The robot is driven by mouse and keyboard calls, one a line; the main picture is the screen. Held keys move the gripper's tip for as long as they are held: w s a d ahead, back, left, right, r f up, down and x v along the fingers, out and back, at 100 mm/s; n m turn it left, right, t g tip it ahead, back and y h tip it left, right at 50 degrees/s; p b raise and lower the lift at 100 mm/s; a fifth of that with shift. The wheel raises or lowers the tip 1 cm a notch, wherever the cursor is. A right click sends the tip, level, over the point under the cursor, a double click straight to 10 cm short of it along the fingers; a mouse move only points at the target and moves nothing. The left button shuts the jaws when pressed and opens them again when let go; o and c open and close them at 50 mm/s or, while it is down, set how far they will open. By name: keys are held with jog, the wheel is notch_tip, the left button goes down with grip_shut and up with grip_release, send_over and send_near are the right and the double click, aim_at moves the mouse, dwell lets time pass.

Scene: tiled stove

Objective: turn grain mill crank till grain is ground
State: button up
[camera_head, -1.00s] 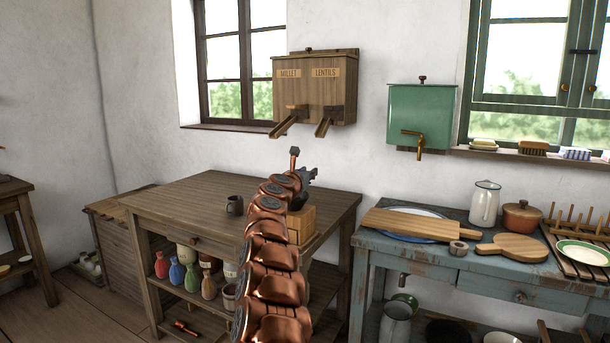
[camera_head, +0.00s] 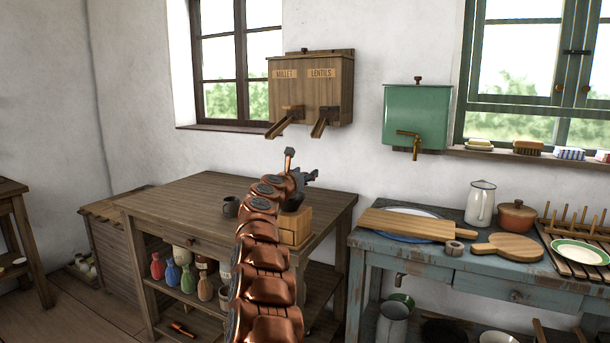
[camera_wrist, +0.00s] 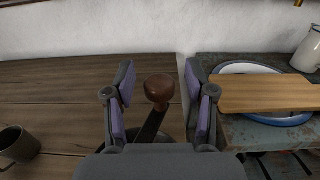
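The grain mill's wooden box (camera_head: 296,228) stands at the right side of the brown wooden table, partly hidden behind my copper arm. In the wrist view, the crank's round brown knob (camera_wrist: 159,88) sits on a dark crank arm (camera_wrist: 151,127). My gripper (camera_wrist: 160,93) is open, with its two purple-padded fingers on either side of the knob and a visible gap on each side. In the head view, my gripper (camera_head: 308,177) is above the mill, and the knob cannot be made out there. Any grain in the mill is hidden.
A dark mug (camera_head: 230,207) stands left of the mill, also seen in the wrist view (camera_wrist: 17,145). Right of it, a blue table (camera_head: 450,270) carries a long board (camera_head: 410,224), plate, jug and pot. A millet and lentils dispenser (camera_head: 311,92) hangs above.

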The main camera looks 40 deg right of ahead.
jog(key=shift+a, duration=0.15)
jog(key=shift+s+a+r, duration=0.1)
jog(key=shift+s+a, duration=0.15)
jog(key=shift+a, duration=0.25)
jog(key=shift+v, duration=3.05)
